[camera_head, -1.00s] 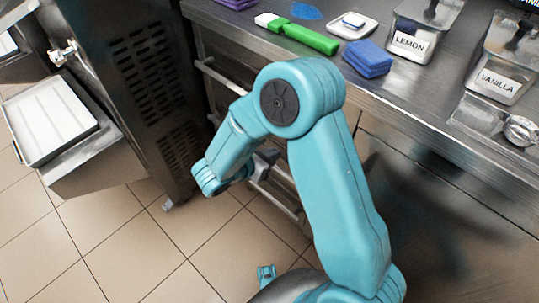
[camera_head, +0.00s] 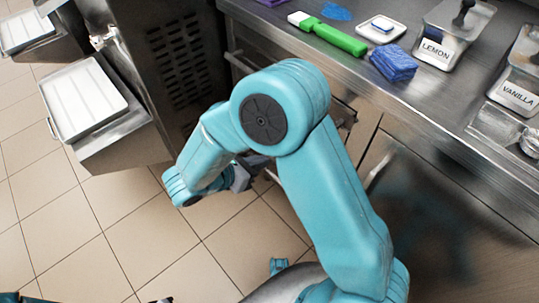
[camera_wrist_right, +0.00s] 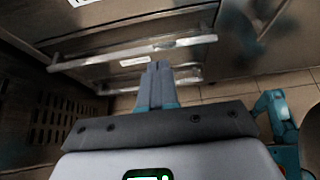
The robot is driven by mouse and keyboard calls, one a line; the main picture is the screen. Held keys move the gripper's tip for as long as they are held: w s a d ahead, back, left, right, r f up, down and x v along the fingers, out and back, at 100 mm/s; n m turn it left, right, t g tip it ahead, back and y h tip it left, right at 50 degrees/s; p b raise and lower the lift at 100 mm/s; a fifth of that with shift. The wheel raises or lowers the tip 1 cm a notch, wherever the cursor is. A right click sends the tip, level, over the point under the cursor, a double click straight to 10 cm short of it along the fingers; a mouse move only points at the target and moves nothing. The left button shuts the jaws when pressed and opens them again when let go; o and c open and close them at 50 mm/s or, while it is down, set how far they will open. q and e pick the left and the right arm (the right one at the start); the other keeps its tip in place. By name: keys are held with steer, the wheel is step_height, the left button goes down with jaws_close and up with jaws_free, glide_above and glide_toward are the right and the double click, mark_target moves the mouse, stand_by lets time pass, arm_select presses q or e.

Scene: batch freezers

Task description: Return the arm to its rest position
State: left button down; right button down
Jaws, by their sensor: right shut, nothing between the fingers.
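My right arm is folded in the middle of the head view, its elbow high in front of the counter. My right gripper (camera_head: 240,178) hangs beyond the forearm, low beside the counter's front, and is partly hidden by the arm. In the right wrist view its two fingers (camera_wrist_right: 157,80) are together with nothing between them, pointing toward drawer fronts with bar handles (camera_wrist_right: 135,50). They look apart from the handles, though the exact gap is hard to judge. My left gripper cannot be made out.
The steel counter (camera_head: 440,95) holds a green-handled tool (camera_head: 340,38), blue cloth (camera_head: 394,64), and LEMON (camera_head: 436,48) and VANILLA (camera_head: 518,92) containers. A freezer (camera_head: 150,60) stands at left, with a white tray (camera_head: 82,98) before it. Tiled floor (camera_head: 100,240) is open at lower left.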

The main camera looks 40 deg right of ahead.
steer(key=shift+a+r, duration=0.2)
steer(key=shift+a, duration=0.2)
steer(key=s+a+f+m+y, duration=0.4)
steer(key=s+f+m+y, duration=0.1)
steer(key=f+m, duration=0.15)
steer(key=s+a+f+m+g+y, duration=0.1)
steer(key=s+a+f+m+y, duration=0.3)
steer(key=f+m+y, duration=0.3)
steer(key=s+a+f+m+y, duration=0.4)
steer(key=s+f+m, duration=0.15)
steer(key=f, duration=0.35)
step_height(320, 180, up, 23)
steer(key=w+m+p, duration=0.1)
steer(key=p, duration=2.2)
steer(key=shift+w+d+f+m+t, duration=0.15)
steer(key=shift+w+d+m+t, duration=0.15)
steer(key=shift+w+d+m, duration=0.15)
